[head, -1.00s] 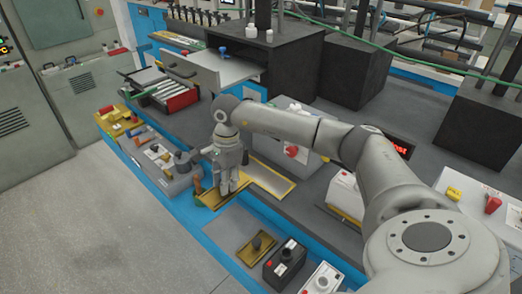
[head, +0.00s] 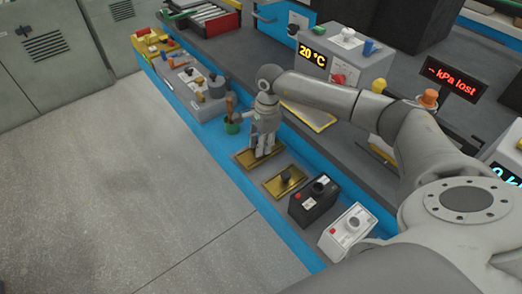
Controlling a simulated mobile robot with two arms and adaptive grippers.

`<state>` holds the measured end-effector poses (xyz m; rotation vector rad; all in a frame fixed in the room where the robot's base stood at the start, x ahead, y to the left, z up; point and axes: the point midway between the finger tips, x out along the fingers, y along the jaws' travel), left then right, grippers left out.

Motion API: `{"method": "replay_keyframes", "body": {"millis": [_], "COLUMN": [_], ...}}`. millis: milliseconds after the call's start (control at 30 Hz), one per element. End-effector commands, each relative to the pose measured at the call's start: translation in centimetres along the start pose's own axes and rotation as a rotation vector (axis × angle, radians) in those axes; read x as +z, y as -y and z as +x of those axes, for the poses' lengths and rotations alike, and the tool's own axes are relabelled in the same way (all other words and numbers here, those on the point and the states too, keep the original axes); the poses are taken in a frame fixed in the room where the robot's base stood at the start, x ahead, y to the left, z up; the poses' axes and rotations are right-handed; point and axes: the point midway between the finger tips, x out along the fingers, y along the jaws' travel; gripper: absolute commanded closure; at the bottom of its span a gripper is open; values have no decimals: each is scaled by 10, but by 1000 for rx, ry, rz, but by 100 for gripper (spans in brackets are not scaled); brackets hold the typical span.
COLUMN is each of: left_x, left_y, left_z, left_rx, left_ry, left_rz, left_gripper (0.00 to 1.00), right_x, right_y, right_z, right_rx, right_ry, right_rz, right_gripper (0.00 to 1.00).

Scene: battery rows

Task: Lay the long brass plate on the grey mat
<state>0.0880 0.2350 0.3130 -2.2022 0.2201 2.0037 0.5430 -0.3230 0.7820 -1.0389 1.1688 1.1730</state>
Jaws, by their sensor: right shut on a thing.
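My right gripper (head: 262,152) points down over a brass plate (head: 243,158) and is shut on it, though the fingers hide the grip point. The plate is close to the bench's front edge, and I cannot tell whether it touches the surface. A second brass plate (head: 272,186) with a dark knob lies just to its right. A flat grey panel with a yellow border (head: 318,118) lies behind the gripper, partly hidden by my arm; I cannot tell if it is the grey mat. My left gripper is not in view.
A black box (head: 313,205) and a white box (head: 345,230) stand to the right along the blue front edge (head: 225,160). A green cup (head: 232,126) and a grey device (head: 190,87) are to the left. A box reading 20 °C (head: 345,62) stands behind.

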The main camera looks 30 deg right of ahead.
Motion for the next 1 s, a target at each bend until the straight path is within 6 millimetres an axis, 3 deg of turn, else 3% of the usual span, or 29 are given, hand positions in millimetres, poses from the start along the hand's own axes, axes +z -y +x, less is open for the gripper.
{"method": "replay_keyframes", "body": {"millis": [33, 100, 467, 500, 633, 1000], "left_x": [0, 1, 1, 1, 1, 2], "left_y": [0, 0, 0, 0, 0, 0], "left_z": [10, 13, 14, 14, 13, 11], "left_rx": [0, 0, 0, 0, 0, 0], "left_ry": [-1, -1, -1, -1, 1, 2], "left_rz": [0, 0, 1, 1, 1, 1], "left_gripper": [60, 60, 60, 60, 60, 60], "right_x": [-1, -2, -2, -2, -2, -2], "right_y": [0, 0, 0, 0, 0, 0], "right_z": [12, 18, 20, 20, 20, 17], "right_rx": [0, -1, -2, 0, 0, 0], "right_ry": [0, 0, 1, 0, 0, 0], "right_rz": [0, 0, 0, 0, 0, 0], "right_gripper": [100, 100, 100, 72, 55, 53]}}
